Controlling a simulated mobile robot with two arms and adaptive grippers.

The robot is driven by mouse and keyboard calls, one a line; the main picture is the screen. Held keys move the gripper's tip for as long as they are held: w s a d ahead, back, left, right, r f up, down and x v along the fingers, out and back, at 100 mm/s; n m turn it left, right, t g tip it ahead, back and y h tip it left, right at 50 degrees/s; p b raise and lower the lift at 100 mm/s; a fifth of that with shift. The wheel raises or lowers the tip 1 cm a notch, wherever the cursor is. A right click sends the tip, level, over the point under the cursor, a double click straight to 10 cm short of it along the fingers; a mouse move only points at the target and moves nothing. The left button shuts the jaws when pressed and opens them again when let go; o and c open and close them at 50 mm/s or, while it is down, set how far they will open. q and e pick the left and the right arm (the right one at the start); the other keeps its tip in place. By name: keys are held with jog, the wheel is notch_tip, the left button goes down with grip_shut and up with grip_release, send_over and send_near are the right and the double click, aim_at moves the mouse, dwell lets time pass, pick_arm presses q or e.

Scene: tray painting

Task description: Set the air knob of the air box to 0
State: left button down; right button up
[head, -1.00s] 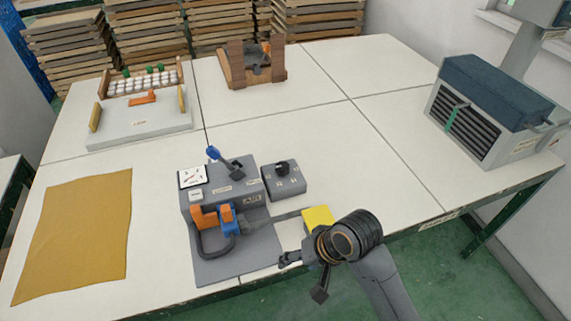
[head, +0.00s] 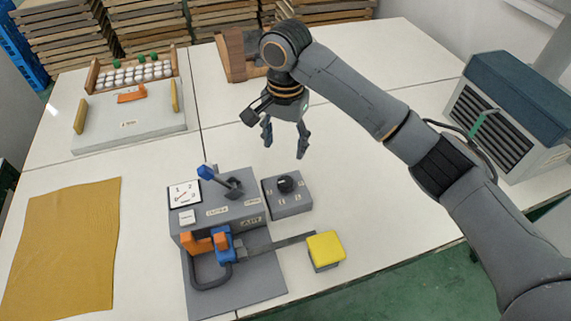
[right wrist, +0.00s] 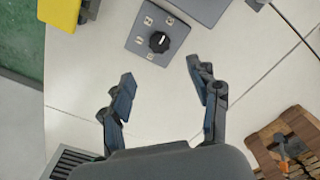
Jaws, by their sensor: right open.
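The small grey box (head: 287,205) with a black round knob (head: 286,184) stands on the table, right of a larger grey unit (head: 240,212) labelled AIR. In the right wrist view the knob (right wrist: 159,42) has several white marks around it; a mark like 0 shows at its left. Its exact setting is too small to tell. My right gripper (head: 285,146) is open and empty, pointing down above the table, beyond the small box. In the right wrist view its fingertips (right wrist: 160,74) are apart, with the knob ahead between them. My left gripper is not in view.
The larger unit carries a gauge (head: 184,193), a blue-tipped lever (head: 206,172) and orange and blue parts. A yellow block (head: 325,247) sits at the front edge. A wooden stand (head: 233,58) is behind my right arm; a vented machine (head: 500,115) stands right.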

send_near(285, 181)
jog(key=shift+s, duration=0.1)
notch_tip(285, 181, down, 8)
jog(key=shift+r+p, duration=0.2)
jog(key=shift+p, duration=0.15)
jog(key=shift+f, duration=0.55)
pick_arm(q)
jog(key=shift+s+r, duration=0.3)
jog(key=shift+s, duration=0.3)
